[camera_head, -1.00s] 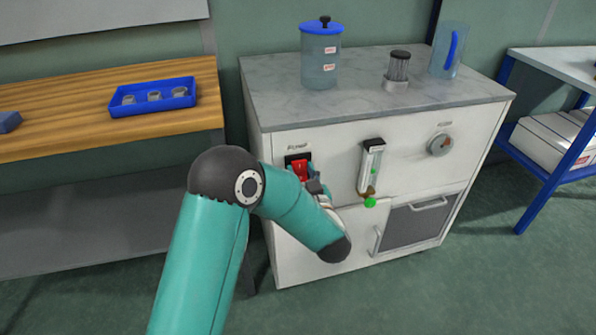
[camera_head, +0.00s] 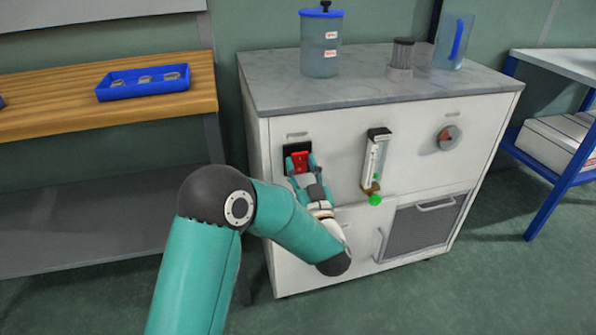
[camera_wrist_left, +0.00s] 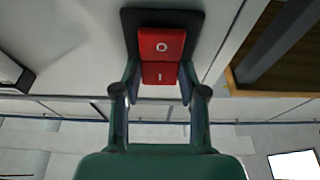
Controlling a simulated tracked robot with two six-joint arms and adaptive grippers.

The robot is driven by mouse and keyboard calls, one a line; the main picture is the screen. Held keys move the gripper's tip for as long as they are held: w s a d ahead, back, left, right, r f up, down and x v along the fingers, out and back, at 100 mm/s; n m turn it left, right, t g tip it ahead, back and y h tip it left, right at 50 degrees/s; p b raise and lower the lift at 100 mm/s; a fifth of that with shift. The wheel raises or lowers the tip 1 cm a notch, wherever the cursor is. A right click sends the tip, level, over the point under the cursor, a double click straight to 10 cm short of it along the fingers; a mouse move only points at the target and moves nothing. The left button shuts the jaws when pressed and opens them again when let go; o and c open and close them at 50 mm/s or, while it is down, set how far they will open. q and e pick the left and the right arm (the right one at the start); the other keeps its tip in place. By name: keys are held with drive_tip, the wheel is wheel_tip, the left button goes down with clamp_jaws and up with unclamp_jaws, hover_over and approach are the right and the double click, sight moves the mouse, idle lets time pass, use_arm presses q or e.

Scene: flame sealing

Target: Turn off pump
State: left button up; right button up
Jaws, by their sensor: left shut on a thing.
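A red rocker switch (camera_head: 300,160) on a black plate is set in the upper left of the white cabinet's front. In the left wrist view the red switch (camera_wrist_left: 161,57) shows an O on one half and an I on the other. My left gripper (camera_head: 301,168) is at the switch, with one finger on each side of it. In the left wrist view my left gripper (camera_wrist_left: 159,82) is shut on the switch's I half. The label above the switch is too small to read. My right gripper is not in view.
On the cabinet's front, right of the switch, are a flow meter (camera_head: 376,165) with a green knob and a round dial (camera_head: 448,138). A lidded jar (camera_head: 321,45) and a clear jug (camera_head: 453,42) stand on the grey top (camera_head: 370,85). A wooden bench (camera_head: 60,115) stands at left.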

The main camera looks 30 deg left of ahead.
use_arm(q)
drive_tip(key=shift+d, duration=0.1)
drive_tip(key=o, duration=1.1)
drive_tip(key=shift+o, duration=0.2)
drive_tip(key=v, duration=0.7)
drive_tip(key=shift+s+f, duration=0.15)
